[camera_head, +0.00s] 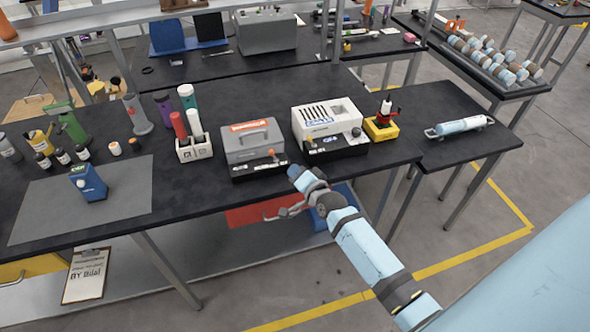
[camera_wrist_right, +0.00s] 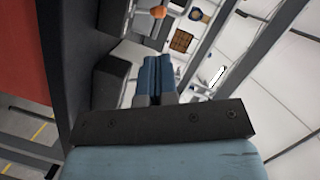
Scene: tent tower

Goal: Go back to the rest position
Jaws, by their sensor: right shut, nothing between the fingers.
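My right arm comes in from the lower right of the head view, light blue with dark joints. My right gripper (camera_head: 296,174) is at the front edge of the dark workbench, close to the front of the grey case. In the right wrist view its blue fingers (camera_wrist_right: 154,78) are together with nothing between them. My left gripper is in neither view.
The workbench (camera_head: 230,191) holds a grey case (camera_head: 253,145), a white-and-black device (camera_head: 325,122), a bottle rack (camera_head: 195,149) and a blue box (camera_head: 88,183). A side table (camera_head: 440,155) carries a light blue cylinder (camera_head: 460,126). Floor lies open in front.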

